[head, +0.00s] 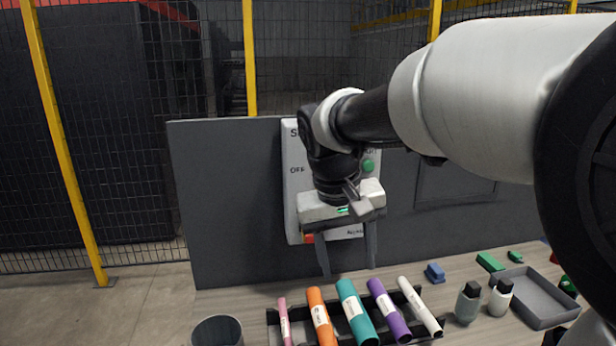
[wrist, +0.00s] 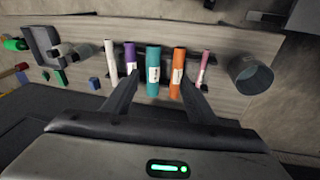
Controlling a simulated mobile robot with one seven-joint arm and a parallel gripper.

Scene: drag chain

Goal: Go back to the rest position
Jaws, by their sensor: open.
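My gripper (head: 347,262) is open and empty. It hangs pointing down in front of the grey panel, above the back of the table. In the wrist view my gripper's two fingers (wrist: 156,88) are spread apart with nothing between them. A white control box (head: 293,205) with a green button (head: 368,165) is on the panel behind the gripper, which hides part of it. My white and black arm reaches in from the right side of the head view.
A black rack (head: 273,318) holds several coloured rolls, including a teal roll (head: 356,310) and an orange roll (head: 321,315). A grey bucket (head: 217,331) is left of it. Two bottles, a grey tray (head: 537,300) and small green and blue blocks lie right.

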